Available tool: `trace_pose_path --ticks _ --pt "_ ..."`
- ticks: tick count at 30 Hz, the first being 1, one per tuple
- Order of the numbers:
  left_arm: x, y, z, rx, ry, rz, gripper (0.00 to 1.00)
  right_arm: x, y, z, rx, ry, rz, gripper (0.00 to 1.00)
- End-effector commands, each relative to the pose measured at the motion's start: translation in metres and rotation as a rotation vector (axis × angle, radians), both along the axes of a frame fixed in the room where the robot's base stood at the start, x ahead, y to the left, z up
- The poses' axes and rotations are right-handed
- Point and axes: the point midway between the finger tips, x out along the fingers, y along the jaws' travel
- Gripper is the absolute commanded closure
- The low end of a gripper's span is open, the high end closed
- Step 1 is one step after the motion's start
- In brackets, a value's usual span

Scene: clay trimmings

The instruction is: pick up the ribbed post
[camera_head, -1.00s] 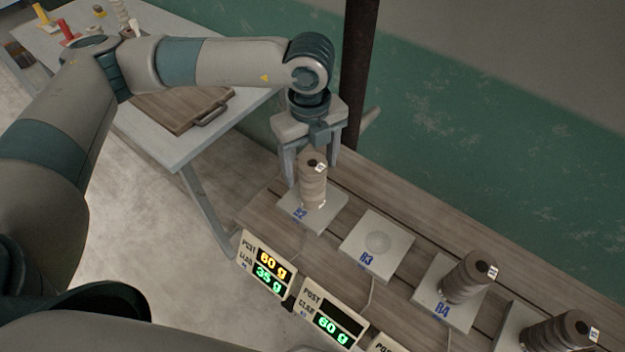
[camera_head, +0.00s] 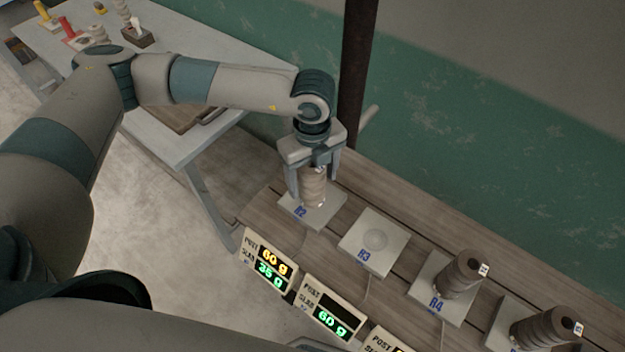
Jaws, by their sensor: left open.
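A tan ribbed post (camera_head: 313,188) stands upright on the plate marked R2 (camera_head: 327,214). My left gripper (camera_head: 312,190) is over it from above, with its fingers apart on both sides of the post. The gripper hides the post's top. Two darker ribbed posts stand, tilted in the view, on the plates at right: one on R4 (camera_head: 459,274) and one on the plate at the lower right (camera_head: 546,328). The plate R3 (camera_head: 376,243) bears no post, only a round pale spot. My right gripper is not in view.
Display boxes stand along the bench's front, one reading 60 g and 35 g (camera_head: 268,262), another 60 g (camera_head: 330,308). A dark upright pole (camera_head: 357,75) is just behind the gripper. A pale table (camera_head: 190,50) with small items is at upper left.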

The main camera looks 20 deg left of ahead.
Motion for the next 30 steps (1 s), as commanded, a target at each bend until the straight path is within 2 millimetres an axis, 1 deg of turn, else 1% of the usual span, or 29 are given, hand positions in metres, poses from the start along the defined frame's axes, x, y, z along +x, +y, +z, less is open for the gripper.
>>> trace_pose_path --ticks 1,2,3,5,6,8,9,17,22,26,30 --pt "0.0 0.0 0.0 0.0 0.0 0.0 0.36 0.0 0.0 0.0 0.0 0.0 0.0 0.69" --pt "0.0 0.0 0.0 0.0 0.0 0.0 0.44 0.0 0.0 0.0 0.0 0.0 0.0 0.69" --pt "0.0 0.0 0.0 0.0 0.0 0.0 0.53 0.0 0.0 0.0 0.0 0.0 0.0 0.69" --pt "0.0 0.0 0.0 0.0 0.0 0.0 0.68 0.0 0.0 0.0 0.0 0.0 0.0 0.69" --pt "0.0 0.0 0.0 0.0 0.0 0.0 0.77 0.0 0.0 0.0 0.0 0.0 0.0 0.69" --pt "0.0 0.0 0.0 0.0 0.0 0.0 0.92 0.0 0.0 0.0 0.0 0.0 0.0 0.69" --pt "0.001 0.0 0.001 -0.001 -0.001 0.0 0.95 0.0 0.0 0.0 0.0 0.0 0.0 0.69" --pt "0.001 0.0 0.002 -0.001 -0.001 0.0 0.94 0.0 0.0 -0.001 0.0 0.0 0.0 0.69" --pt "0.001 0.0 0.008 -0.001 -0.003 0.0 0.94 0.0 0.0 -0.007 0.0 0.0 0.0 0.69" --pt "0.001 0.0 0.02 -0.002 -0.005 0.0 0.94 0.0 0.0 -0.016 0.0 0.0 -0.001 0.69" --pt "0.001 -0.003 0.041 -0.004 -0.006 -0.002 0.94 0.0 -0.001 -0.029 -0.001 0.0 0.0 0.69"
